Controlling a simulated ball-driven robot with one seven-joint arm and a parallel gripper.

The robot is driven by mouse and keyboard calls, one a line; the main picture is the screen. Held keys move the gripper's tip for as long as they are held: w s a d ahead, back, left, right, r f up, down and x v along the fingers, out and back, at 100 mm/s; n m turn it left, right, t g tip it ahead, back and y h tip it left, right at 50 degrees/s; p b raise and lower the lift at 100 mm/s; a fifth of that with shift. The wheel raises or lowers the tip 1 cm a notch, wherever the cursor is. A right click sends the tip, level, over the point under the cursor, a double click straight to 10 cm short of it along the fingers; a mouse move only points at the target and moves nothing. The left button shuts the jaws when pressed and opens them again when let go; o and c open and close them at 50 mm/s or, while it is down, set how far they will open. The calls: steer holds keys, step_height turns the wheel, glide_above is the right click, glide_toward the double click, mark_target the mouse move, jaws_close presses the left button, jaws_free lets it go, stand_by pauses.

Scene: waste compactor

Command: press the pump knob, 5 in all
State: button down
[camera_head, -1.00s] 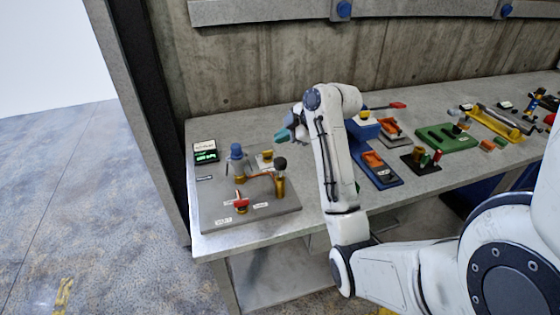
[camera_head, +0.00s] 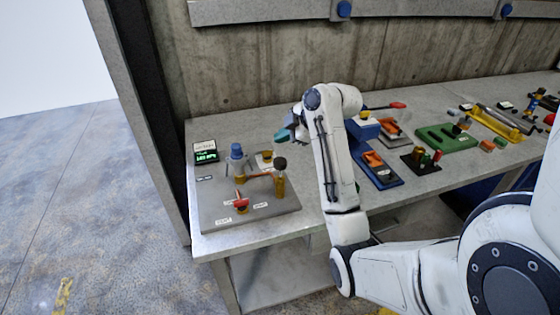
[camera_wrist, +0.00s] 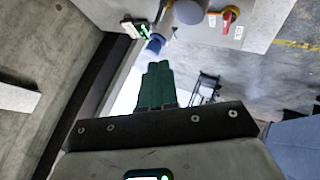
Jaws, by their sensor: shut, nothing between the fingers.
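On a grey plate (camera_head: 222,213) at the left of the bench stand a blue-capped fitting (camera_head: 237,151), a dark round knob (camera_head: 280,163) on a brass post, and a red handle (camera_head: 240,202). No readable label says which one is the pump knob. My gripper (camera_head: 282,136) is shut and empty, with teal fingers, above the back of the plate and apart from the dark knob. The wrist view shows the shut green fingers (camera_wrist: 156,80) pointing towards a blue part (camera_wrist: 153,46), with the red handle (camera_wrist: 230,17) further right.
A small display (camera_head: 205,152) with green digits stands at the plate's back left. Right of my arm are a blue block (camera_head: 378,172), a green tray (camera_head: 446,137) and other fixtures. A concrete wall (camera_head: 270,65) rises behind the bench (camera_head: 225,125).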

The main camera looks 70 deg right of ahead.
steer(key=shift+r+b, duration=1.95)
steer(key=shift+b, duration=0.3)
steer(key=shift+f, duration=0.1)
steer(key=b, duration=0.6)
glide_above(282, 162)
step_height(282, 162, down, 7)
steer(key=shift+s+f, duration=0.1)
steer(key=shift+f+b, duration=0.5)
steer(key=shift+f, duration=0.25)
steer(key=shift+f, duration=0.15)
steer(key=shift+f, duration=0.25)
